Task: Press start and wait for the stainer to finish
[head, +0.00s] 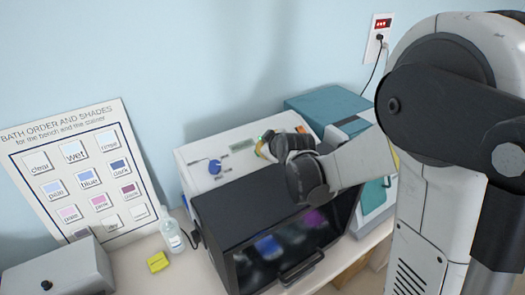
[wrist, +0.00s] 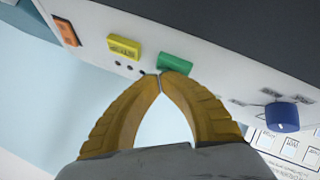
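The stainer is a white machine with a dark front hood (head: 240,205) and a pale control panel (head: 200,150) along its top. My gripper (head: 263,149) is over the panel's right part in the head view. In the wrist view my gripper (wrist: 161,78) has its two yellow fingers meeting at the tips, with nothing between them. The tips are right at a green button (wrist: 175,63); I cannot tell if they touch or press it. A yellow button (wrist: 124,46) and an orange rocker switch (wrist: 66,32) sit beside it. A blue knob (wrist: 282,117) is on the panel's other side.
A bath-order chart (head: 75,170) leans on the wall at left. A clear bottle (head: 172,236), a yellow block (head: 158,262) and a grey box (head: 60,275) stand on the bench. A teal-topped machine (head: 325,103) is close behind the stainer. A wall outlet (head: 379,36) shows a red light.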

